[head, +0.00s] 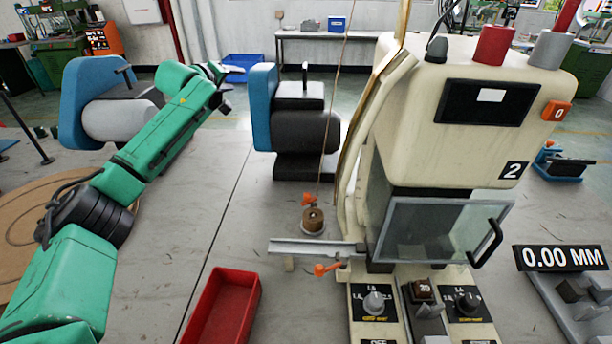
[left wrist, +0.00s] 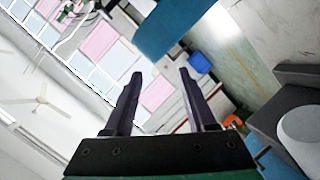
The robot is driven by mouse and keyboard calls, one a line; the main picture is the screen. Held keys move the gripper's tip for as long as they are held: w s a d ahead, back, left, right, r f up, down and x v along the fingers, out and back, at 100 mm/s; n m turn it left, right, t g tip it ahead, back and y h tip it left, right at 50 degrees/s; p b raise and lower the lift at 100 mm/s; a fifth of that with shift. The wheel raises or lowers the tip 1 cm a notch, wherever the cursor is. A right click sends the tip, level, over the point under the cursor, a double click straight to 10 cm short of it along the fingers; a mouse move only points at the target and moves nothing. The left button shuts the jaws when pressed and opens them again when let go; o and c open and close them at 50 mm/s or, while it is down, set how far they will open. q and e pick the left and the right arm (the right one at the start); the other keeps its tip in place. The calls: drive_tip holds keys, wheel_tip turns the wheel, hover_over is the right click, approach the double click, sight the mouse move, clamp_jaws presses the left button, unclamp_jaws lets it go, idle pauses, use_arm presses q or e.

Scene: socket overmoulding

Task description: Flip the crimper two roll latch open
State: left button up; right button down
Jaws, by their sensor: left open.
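Crimper two (head: 460,110) is the cream machine marked "2" at right in the head view, with a clear guard in front. An orange lever (head: 325,268) sticks out at its lower left, by a metal rail. Another orange piece (head: 309,200) stands on a small brown roll (head: 313,219) behind the rail; I cannot tell which orange part is the roll latch. My left gripper (head: 224,100) is raised at upper left, well away from both. The left wrist view shows its two dark fingers (left wrist: 160,75) apart and empty. My right gripper is out of view.
A red bin (head: 223,305) sits on the bench left of the crimper. Two blue and grey machines (head: 296,125) (head: 85,110) stand at the back. A thin cord runs up from the roll. A 0.00 MM display (head: 562,257) is at right. The bench between arm and bin is clear.

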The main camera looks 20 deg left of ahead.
use_arm(q)
drive_tip(key=s+d+f+m+h+p, duration=0.2)
drive_tip(key=d+f+m, duration=0.2)
drive_tip(key=m, duration=0.3)
drive_tip(key=m+g+h+p, duration=0.2)
drive_tip(key=m+g+h, duration=0.2)
drive_tip(key=m+h, duration=0.6)
approach(305, 195)
drive_tip(key=w+d, duration=0.2)
drive_tip(key=w+d+f+m+y, duration=0.1)
drive_tip(key=w+d, duration=0.1)
drive_tip(key=w+d+f+y+b, duration=0.1)
drive_tip(key=w+d, duration=0.1)
drive_tip(key=d, duration=0.1)
drive_tip(key=shift+w+f+m, duration=0.15)
drive_tip(key=shift+w+m, duration=0.15)
drive_tip(key=shift+m, duration=0.1)
drive_tip(key=shift+w+d+f+y, duration=0.15)
drive_tip(key=shift+w+d+y, duration=0.15)
drive_tip(key=shift+w, duration=0.1)
clamp_jaws()
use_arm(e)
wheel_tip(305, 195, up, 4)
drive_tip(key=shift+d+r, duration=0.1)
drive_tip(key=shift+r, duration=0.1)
